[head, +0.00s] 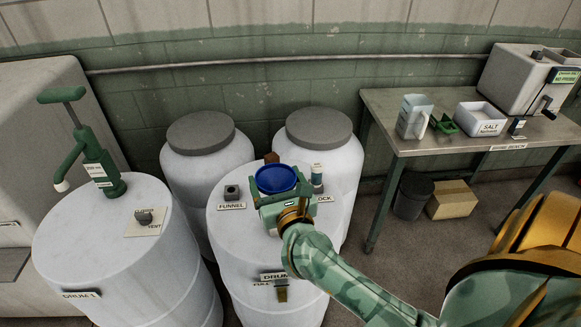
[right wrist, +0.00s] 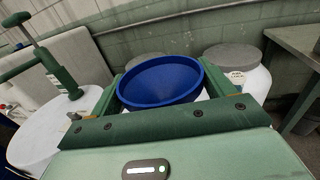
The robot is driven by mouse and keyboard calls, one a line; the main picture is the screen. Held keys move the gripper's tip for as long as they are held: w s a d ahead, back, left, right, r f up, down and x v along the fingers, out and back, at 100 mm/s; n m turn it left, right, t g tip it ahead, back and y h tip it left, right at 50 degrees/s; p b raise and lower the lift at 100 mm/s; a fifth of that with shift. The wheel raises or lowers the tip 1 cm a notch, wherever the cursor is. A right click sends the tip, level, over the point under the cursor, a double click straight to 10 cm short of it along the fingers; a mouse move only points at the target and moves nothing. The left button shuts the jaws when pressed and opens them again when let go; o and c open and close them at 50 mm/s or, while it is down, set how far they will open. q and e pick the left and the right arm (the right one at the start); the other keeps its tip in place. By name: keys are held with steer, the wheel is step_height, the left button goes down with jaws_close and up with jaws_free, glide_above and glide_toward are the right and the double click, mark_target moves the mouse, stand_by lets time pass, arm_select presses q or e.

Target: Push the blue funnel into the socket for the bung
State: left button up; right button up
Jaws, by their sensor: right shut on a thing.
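The blue funnel (head: 277,178) is held by my right gripper (head: 280,194) above the top of the middle front drum (head: 245,237). In the right wrist view the wide mouth of the funnel (right wrist: 160,80) faces up between the two green fingers. Its spout is hidden by the gripper, so I cannot tell whether it touches the drum. A small grey block with a dark hole (head: 231,192) sits left of the funnel, behind a FUNNEL label (head: 231,206). I cannot make out which fitting is the socket for the bung; my gripper covers part of the drum top. My left gripper is not in view.
A brown block (head: 271,158) and a small pale cylinder (head: 317,175) stand close behind and right of the funnel. A drum with a green hand pump (head: 95,158) is at left. Two grey-lidded drums stand behind. A metal table (head: 460,147) is at right.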

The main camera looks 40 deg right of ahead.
steer(key=shift+w+a, duration=0.2)
steer(key=shift+w, duration=0.1)
steer(key=shift+s, duration=0.1)
steer(key=shift+d+r, duration=0.1)
steer(key=shift+d, duration=0.05)
steer(key=shift+f+b, duration=0.4)
steer(key=shift+f, duration=0.3)
step_height(320, 180, down, 4)
steer(key=b, duration=0.3)
steer(key=shift+r, duration=0.2)
steer(key=shift+f+b, duration=0.5)
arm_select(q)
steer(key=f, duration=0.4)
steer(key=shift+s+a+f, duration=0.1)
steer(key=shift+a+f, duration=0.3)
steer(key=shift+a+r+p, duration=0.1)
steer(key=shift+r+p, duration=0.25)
arm_select(e)
steer(key=shift+r, duration=0.1)
arm_select(q)
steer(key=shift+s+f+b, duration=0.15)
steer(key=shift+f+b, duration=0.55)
steer(key=shift+b, duration=0.05)
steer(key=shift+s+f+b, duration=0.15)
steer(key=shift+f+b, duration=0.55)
arm_select(e)
steer(key=shift+f, duration=1.8)
